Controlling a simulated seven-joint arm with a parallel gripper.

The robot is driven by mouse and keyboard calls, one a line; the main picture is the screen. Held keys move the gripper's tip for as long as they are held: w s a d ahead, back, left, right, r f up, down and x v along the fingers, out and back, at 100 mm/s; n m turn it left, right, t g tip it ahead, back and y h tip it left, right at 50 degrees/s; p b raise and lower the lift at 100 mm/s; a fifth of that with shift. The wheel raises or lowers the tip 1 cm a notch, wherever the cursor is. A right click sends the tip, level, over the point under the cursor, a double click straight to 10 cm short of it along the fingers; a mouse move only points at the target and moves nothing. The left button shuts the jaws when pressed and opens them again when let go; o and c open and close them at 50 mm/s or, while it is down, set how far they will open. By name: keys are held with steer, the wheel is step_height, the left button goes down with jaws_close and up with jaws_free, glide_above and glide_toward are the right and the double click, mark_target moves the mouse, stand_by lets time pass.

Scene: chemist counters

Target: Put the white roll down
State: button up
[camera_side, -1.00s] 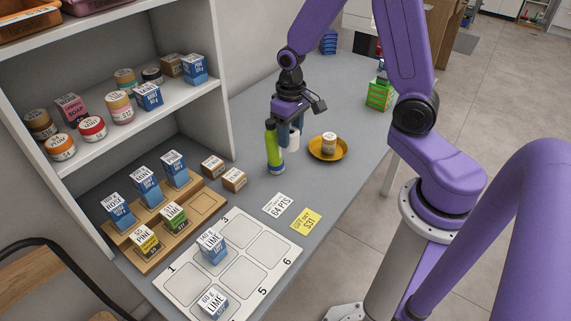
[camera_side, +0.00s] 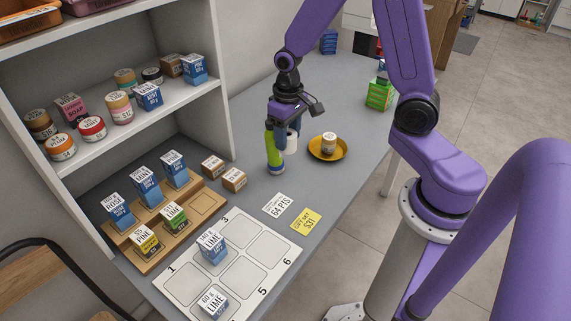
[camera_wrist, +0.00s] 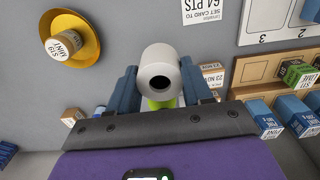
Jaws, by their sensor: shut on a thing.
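The white roll (camera_side: 291,142) is upright in the side view, low over the grey counter beside a green bottle (camera_side: 270,150). In the wrist view the roll (camera_wrist: 158,54) shows its round end and dark core hole between the two blue fingers. My gripper (camera_side: 285,124) is shut on the roll, with its fingers pointing down. I cannot tell whether the roll's base touches the counter.
A yellow dish (camera_side: 315,153) with a small jar (camera_side: 329,141) stands just right of the roll. Two small brown boxes (camera_side: 234,179) stand left of the bottle. Two cards (camera_side: 279,204) and a numbered mat (camera_side: 184,285) lie nearer.

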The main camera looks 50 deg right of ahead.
steer(key=d, duration=0.5)
steer(key=a, duration=0.5)
steer(key=shift+a, duration=0.1)
steer(key=s+d+r+n, duration=0.1)
steer(key=s+d+n, duration=0.15)
steer(key=d, duration=0.55)
steer(key=shift+m, duration=0.35)
steer(key=w+d+f, duration=0.1)
steer(key=w+f, duration=0.1)
steer(key=w, duration=0.1)
steer(key=w+d+f, duration=0.1)
steer(key=w+f, duration=0.2)
steer(key=w, duration=0.1)
steer(key=w+d+f, duration=0.1)
steer(key=w+f, duration=0.2)
steer(key=w, duration=0.1)
steer(key=shift+w+d+f, duration=0.15)
steer(key=shift+w+d, duration=0.1)
steer(key=shift+d, duration=0.15)
steer(key=shift+w+d+f, duration=0.15)
steer(key=shift+w+f, duration=0.4)
steer(key=shift+f, duration=0.05)
steer(key=shift+w+f, duration=0.15)
steer(key=shift+f, duration=1.5)
steer(key=shift+f, duration=0.1)
